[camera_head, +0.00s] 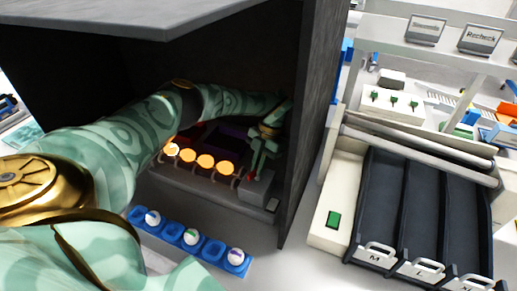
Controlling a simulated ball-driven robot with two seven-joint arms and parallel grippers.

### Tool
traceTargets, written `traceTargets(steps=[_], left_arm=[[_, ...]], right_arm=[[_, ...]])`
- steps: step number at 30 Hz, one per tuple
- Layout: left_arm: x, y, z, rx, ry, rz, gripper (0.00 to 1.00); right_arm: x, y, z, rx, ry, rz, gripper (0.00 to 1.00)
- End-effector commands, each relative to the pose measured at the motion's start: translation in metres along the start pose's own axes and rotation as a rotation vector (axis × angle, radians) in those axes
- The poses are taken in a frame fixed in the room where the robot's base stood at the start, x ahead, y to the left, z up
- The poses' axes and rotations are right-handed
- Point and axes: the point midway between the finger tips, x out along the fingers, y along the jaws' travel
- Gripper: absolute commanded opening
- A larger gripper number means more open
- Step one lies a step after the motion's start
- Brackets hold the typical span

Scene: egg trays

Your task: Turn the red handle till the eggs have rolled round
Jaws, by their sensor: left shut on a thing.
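Several eggs (204,162) glow orange in a row inside the dark open-fronted box. My left arm reaches into the box from the left. My left gripper (262,150) is at the right end of the egg row, pointing down, above a small grey block. It is shut on the red handle (252,177), of which only a small red bit shows; the fingers hide the rest. The handle's exact angle cannot be told. My right gripper is not in view.
The box's dark right wall (312,110) stands close beside my left gripper, and its top panel hangs above. A blue tray (215,250) with a few white eggs lies in front. Black sloped lanes (424,215) with a green button (333,219) stand at right.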

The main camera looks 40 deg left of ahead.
Motion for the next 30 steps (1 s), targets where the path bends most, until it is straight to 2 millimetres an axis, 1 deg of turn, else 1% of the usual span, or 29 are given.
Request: traceTargets(steps=[8,9,11,12,21,23,26,29,30], left_arm=[[-0.002,0.001,0.001,0.0,-0.005,0.001,0.0],[-0.002,0.001,0.001,0.0,-0.005,0.001,0.14],[-0.001,0.001,0.001,-0.001,-0.004,0.001,0.3],[-0.001,0.001,0.001,-0.001,-0.004,0.001,0.33],[-0.003,0.0,0.001,-0.001,-0.003,0.0,0.33],[-0.008,0.0,0.001,-0.001,-0.003,0.0,0.33],[-0.025,0.0,0.001,0.0,-0.005,0.001,0.33],[-0.051,0.0,0.001,-0.002,-0.007,0.001,0.33],[-0.062,0.0,0.001,-0.003,-0.007,0.001,0.33]], right_arm=[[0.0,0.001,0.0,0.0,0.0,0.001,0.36],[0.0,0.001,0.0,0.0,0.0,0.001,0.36],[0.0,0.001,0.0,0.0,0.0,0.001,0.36],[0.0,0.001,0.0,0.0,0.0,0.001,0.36],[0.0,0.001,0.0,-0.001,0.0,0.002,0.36],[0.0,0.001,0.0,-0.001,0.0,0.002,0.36],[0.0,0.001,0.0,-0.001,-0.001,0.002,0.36],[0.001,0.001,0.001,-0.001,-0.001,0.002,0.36],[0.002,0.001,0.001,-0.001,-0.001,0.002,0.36]])
